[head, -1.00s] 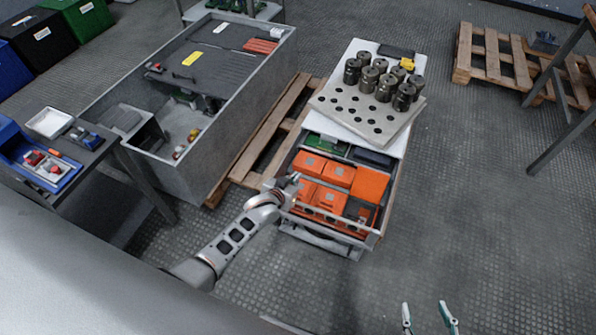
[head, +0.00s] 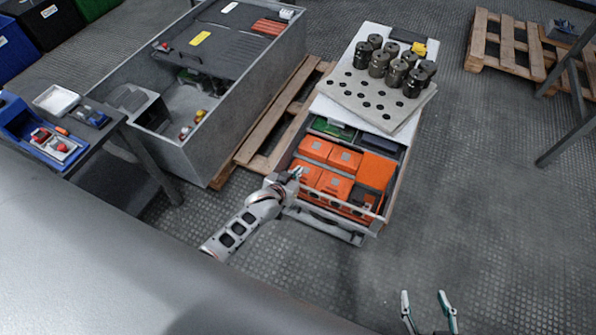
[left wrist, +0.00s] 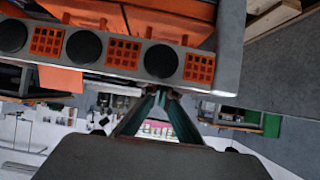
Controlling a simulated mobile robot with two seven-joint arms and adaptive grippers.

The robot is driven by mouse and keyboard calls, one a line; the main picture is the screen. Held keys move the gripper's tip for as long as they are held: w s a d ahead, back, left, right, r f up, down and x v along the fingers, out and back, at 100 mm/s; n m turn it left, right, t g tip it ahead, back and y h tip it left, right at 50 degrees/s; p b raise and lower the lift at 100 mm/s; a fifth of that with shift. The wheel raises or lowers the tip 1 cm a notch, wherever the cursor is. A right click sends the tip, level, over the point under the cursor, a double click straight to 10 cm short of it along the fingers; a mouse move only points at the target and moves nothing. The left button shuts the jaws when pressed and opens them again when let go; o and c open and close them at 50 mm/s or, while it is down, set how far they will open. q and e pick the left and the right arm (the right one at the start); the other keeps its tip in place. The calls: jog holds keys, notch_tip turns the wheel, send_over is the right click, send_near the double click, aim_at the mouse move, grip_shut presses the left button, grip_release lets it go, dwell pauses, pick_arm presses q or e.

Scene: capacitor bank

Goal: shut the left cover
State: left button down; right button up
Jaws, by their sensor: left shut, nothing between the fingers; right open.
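A grey case (head: 378,222) holds several orange boxes and panels (head: 315,148). Its front strip shows in the left wrist view (left wrist: 125,57), with round black openings and orange grilles (left wrist: 199,68). I cannot tell which part is the left cover; a large orange panel (head: 378,170) lies flat at the case's right. My left gripper (head: 297,173) is shut and empty at the case's near-left side. In the left wrist view its fingertips (left wrist: 160,95) meet just beside the front strip; contact cannot be told. My right gripper (head: 423,296) is open and empty, low over the floor.
A white surface with a perforated plate (head: 352,98) and several dark cylinders (head: 379,63) stands behind the orange boxes. A large grey bin (head: 180,160) and a wooden pallet (head: 250,145) are on the left.

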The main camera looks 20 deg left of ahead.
pick_arm(q)
jog(key=v, duration=1.2)
jog(key=shift+s, duration=0.1)
